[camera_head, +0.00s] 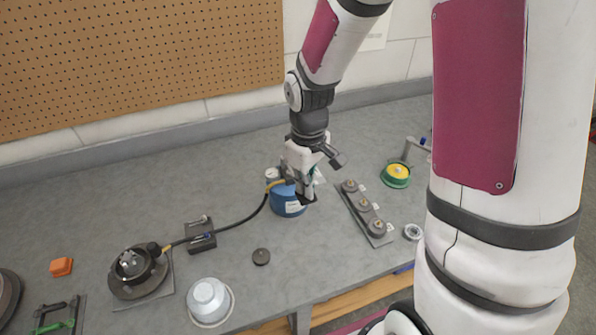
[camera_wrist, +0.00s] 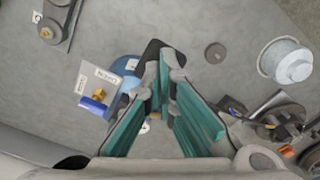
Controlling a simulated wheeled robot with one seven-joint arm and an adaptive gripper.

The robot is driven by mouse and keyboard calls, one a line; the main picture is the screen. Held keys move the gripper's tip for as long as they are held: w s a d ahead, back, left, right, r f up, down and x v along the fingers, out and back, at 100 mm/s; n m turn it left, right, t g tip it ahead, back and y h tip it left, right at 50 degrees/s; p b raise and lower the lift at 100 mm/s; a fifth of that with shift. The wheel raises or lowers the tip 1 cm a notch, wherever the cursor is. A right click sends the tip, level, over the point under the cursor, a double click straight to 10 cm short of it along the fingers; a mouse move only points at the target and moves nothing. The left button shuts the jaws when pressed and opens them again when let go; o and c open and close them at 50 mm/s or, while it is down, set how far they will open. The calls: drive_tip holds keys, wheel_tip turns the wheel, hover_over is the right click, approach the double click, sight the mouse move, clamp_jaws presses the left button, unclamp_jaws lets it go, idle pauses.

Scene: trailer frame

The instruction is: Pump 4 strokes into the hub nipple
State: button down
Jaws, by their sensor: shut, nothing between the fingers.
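A blue grease pump (camera_head: 288,207) stands on the grey bench, with a yellow fitting (camera_head: 276,184) near its top. A black hose (camera_head: 240,227) runs left from it to the dark hub (camera_head: 138,270), where its end meets the hub's edge; the nipple itself is too small to make out. My gripper (camera_head: 307,200) is at the top of the pump, partly covering it. In the wrist view my gripper (camera_wrist: 170,72) has teal finger pads, is shut and holds nothing; the blue pump (camera_wrist: 122,72) shows beside it. I cannot tell whether the fingers touch the pump or its handle.
A rail with several dark knobs (camera_head: 364,209) lies right of the pump, with a green and yellow disc (camera_head: 396,174) behind. A silver cup (camera_head: 209,300), a small dark disc (camera_head: 261,256) and an orange block (camera_head: 61,266) stand toward the front. The back of the bench is clear.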

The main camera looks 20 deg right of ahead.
drive_tip(key=shift+s+f+b, duration=0.1)
drive_tip(key=shift+f+b, duration=0.3)
drive_tip(key=shift+f, duration=0.8)
drive_tip(key=shift+f, duration=0.45)
drive_tip(key=shift+r, duration=0.1)
drive_tip(key=shift+w+r+p, duration=0.25)
drive_tip(key=shift+r+p, duration=0.2)
drive_tip(key=shift+r, duration=0.7)
drive_tip(key=shift+w+r+p, duration=0.2)
drive_tip(key=shift+r+p, duration=0.25)
drive_tip(key=shift+r, duration=0.7)
drive_tip(key=shift+w+r+p, duration=0.25)
drive_tip(key=shift+r+p, duration=0.2)
drive_tip(key=shift+r, duration=0.7)
drive_tip(key=shift+f, duration=0.1)
